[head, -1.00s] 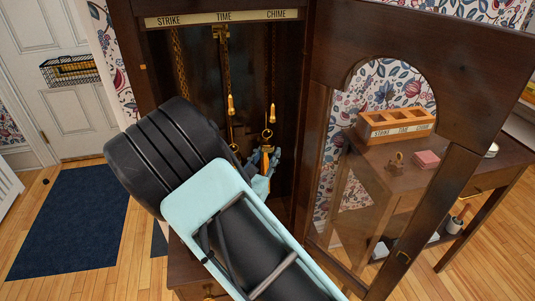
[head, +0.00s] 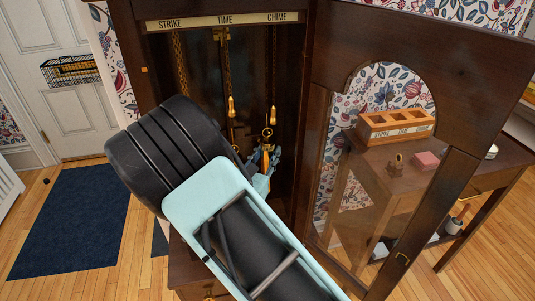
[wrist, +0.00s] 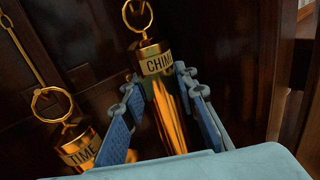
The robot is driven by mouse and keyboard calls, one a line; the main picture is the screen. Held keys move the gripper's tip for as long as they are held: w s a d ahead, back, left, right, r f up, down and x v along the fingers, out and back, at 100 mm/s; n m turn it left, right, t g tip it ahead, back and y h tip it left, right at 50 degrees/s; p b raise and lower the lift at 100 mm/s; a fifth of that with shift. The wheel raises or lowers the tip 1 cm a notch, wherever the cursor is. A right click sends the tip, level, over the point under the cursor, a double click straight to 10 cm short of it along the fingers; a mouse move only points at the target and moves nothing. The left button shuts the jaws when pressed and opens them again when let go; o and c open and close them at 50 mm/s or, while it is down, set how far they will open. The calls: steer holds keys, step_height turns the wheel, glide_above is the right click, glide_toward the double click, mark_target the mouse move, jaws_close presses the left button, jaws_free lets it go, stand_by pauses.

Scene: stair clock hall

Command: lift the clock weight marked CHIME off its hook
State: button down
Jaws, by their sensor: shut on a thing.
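The brass weight marked CHIME (wrist: 168,100) stands nearly upright in the dark clock case. My gripper (wrist: 160,112) is shut on it, with one blue finger on each side below the label. Its top ring (wrist: 137,14) is near the upper edge of the wrist view. In the head view the CHIME weight (head: 266,158) shows between the fingers, its ring just below a brass hook (head: 272,115). I cannot tell whether ring and hook touch. The weight marked TIME (wrist: 78,146) hangs close by at left. The STRIKE weight is not visible; my arm covers that side.
The clock's glazed door (head: 335,185) stands open at right. Beyond it, a wooden rack (head: 398,126) with square compartments, labelled STRIKE, TIME and CHIME, stands on a side table (head: 440,170) beside a pink block (head: 426,160). Chains (head: 179,65) hang inside the case.

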steer(key=shift+r+p, duration=0.35)
steer(key=shift+r, duration=0.3)
steer(key=shift+s+d, duration=0.1)
steer(key=shift+s, duration=0.05)
stand_by(1.0)
steer(key=shift+s+d+p, duration=0.2)
steer(key=shift+s+d, duration=0.1)
steer(key=shift+s, duration=0.65)
steer(key=shift+s+d+p, duration=0.2)
steer(key=shift+s+d, duration=0.05)
steer(key=shift+s, duration=0.7)
steer(key=shift+s+f, duration=0.1)
steer(key=shift+s, duration=0.05)
steer(key=s+d+p, duration=0.1)
steer(key=s+d, duration=0.3)
steer(key=s, duration=0.9)
steer(key=shift+s, duration=0.25)
stand_by(0.4)
